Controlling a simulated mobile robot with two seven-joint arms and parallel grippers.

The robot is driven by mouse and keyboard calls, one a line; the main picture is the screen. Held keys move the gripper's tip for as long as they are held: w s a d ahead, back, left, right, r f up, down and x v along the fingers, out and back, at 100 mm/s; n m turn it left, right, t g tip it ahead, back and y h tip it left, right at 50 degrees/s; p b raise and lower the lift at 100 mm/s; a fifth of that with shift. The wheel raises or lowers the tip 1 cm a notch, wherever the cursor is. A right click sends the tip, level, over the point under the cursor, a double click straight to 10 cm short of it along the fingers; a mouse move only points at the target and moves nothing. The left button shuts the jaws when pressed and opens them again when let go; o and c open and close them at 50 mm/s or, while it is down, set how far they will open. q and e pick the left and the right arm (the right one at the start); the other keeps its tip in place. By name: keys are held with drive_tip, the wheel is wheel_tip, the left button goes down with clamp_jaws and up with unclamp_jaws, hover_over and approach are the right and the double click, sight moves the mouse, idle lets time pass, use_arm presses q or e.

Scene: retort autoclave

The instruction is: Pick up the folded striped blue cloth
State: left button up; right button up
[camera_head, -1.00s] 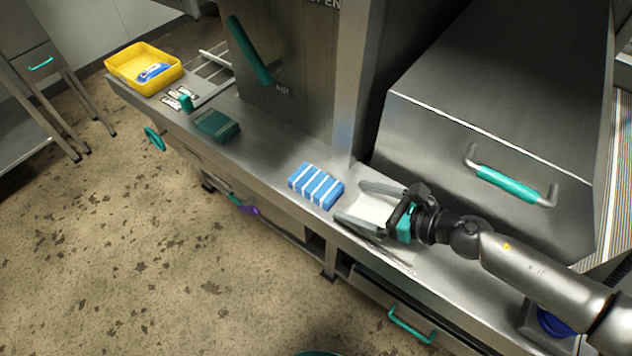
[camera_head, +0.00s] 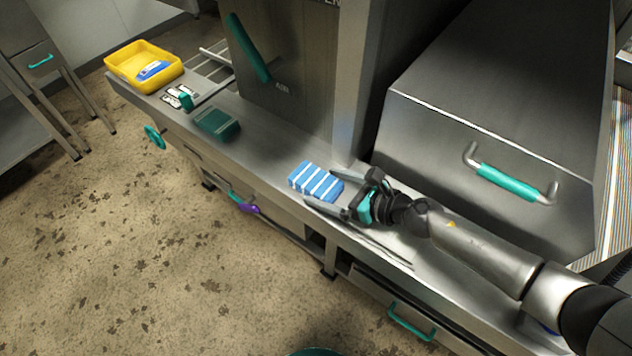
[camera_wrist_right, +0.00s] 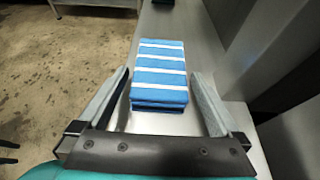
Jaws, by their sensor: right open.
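The folded blue cloth with white stripes (camera_head: 314,182) lies flat on the steel counter, near its front edge. In the right wrist view the cloth (camera_wrist_right: 159,72) is ahead, with its near end between the two fingers. My right gripper (camera_head: 322,188) is open around the near end of the cloth; in the wrist view its fingers (camera_wrist_right: 160,95) stand on both sides with a gap at each side. It does not hold the cloth. My left gripper is not in view.
The steel counter (camera_head: 270,150) runs along the machine. A dark green box (camera_head: 217,123) sits farther left, and a yellow bin (camera_head: 128,84) with a blue item is at the far left. A steel hood (camera_head: 450,140) with a teal handle (camera_head: 507,184) stands behind my right arm.

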sight(330, 187)
drive_tip(key=c, duration=1.2)
drive_tip(key=shift+o, duration=0.2)
wheel_tip(330, 187, up, 20)
drive_tip(key=p, duration=1.5)
